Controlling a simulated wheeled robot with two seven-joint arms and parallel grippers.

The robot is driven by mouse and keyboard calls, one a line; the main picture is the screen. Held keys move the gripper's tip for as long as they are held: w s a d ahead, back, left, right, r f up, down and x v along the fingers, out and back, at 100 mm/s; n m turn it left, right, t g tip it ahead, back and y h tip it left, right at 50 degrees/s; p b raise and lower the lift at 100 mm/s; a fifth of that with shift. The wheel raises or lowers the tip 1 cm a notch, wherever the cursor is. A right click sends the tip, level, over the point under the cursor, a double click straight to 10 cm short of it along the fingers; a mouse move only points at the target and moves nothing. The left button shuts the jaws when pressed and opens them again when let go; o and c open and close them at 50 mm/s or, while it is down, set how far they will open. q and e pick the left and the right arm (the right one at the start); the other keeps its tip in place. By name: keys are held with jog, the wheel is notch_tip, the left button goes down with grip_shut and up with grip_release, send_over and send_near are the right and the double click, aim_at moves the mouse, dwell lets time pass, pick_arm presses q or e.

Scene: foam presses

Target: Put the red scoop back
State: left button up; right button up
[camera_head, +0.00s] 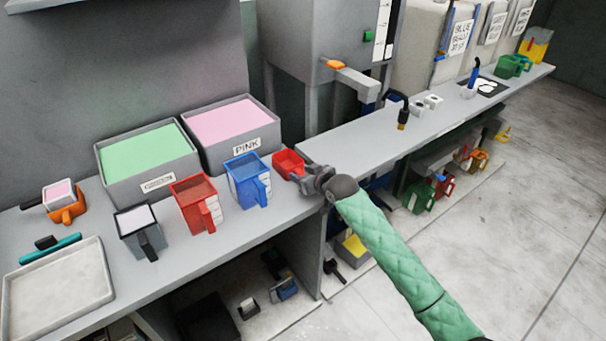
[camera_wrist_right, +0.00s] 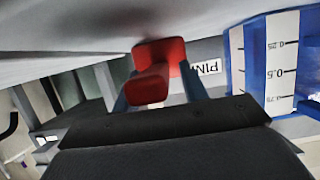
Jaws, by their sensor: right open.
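The red scoop (camera_head: 288,163) sits on the counter near its right end, in front of the pink bin and right of the blue measuring jug. My right gripper (camera_head: 307,178) is at the scoop's right side, low over the counter edge. In the wrist view, which appears upside down, the red scoop (camera_wrist_right: 170,52) has its handle (camera_wrist_right: 148,88) between the two spread fingers of my right gripper (camera_wrist_right: 158,85). The gripper is open; whether a finger touches the handle is unclear. My left gripper is not in view.
The blue jug (camera_head: 247,180) and the red jug (camera_head: 195,204) stand left of the scoop. Behind are the green bin (camera_head: 151,190) and the pink bin (camera_head: 211,172). A grey tray (camera_head: 101,285) lies at lower left. A second counter (camera_head: 340,145) extends right.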

jog(key=shift+s+d+r, duration=0.1)
jog(key=shift+s+d, duration=0.05)
jog(key=b+v, duration=0.3)
jog(key=v, duration=0.8)
jog(key=s+d+f+m+g+h, duration=0.2)
jog(key=s+f, duration=0.6)
jog(key=f, duration=0.4)
jog(key=s+d+f+m+g+h, duration=0.1)
jog(key=s+d+f+g+h, duration=0.15)
jog(key=s+f, duration=0.7)
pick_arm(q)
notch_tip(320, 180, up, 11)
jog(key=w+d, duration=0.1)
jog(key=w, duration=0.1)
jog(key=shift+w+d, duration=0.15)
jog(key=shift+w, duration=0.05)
pick_arm(e)
jog(key=s+d+f+m+g+h, duration=0.1)
jog(key=s+d+f+g, duration=0.1)
jog(key=s+f, duration=0.8)
jog(key=s+d+f+m+g+h, duration=0.1)
jog(key=s+d+f+g, duration=0.2)
jog(key=s+f, duration=0.7)
jog(key=s+d, duration=0.1)
jog(key=s, duration=0.3)
jog(key=shift+s, duration=0.3)
jog(key=shift+a+h, duration=0.1)
jog(key=shift+h, duration=0.15)
jog(key=shift+c, duration=0.2)
